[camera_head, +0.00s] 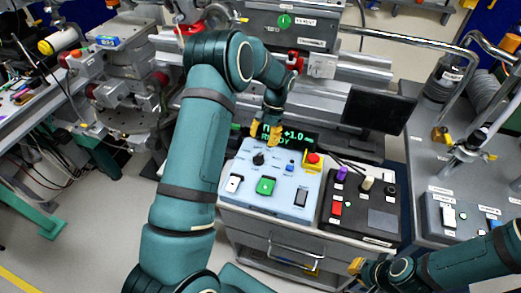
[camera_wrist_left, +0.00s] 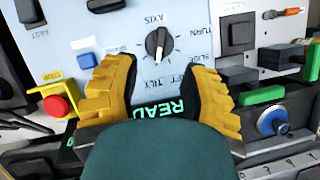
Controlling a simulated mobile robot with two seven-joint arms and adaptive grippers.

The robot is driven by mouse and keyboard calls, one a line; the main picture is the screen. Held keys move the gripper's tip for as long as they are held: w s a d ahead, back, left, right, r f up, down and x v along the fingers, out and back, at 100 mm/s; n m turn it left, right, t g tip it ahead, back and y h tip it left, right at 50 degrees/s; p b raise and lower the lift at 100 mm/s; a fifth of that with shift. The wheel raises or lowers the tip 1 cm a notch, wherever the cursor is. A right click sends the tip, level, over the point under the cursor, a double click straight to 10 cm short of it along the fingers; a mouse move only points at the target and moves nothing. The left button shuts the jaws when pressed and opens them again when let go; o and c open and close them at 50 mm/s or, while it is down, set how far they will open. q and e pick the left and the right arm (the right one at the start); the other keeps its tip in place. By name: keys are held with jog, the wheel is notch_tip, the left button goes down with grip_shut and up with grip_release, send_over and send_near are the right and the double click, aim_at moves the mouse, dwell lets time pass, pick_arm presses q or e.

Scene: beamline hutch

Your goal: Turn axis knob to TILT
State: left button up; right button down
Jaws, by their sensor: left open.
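The axis knob (camera_head: 258,158) is a small black dial on the pale blue control panel (camera_head: 240,200). In the left wrist view the knob (camera_wrist_left: 156,42) shows a white pointer line toward the lower side, with labels including AXIS, TURN, SLIDE and TILT around it. I cannot tell exactly which label the pointer meets. My left gripper (camera_head: 265,132) is over the panel's back edge, by the display. In its wrist view the yellow fingers (camera_wrist_left: 160,68) are apart and empty, with the knob beyond the gap. My right gripper (camera_head: 366,270) is at the lower right, partly cut off, away from the panel.
A green-lit display (camera_head: 288,138) stands behind the panel. A black control box (camera_head: 375,217) stands to the right, with a dark monitor (camera_head: 378,110) behind.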

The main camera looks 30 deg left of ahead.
pick_arm(q)
jog(key=shift+v, duration=2.45)
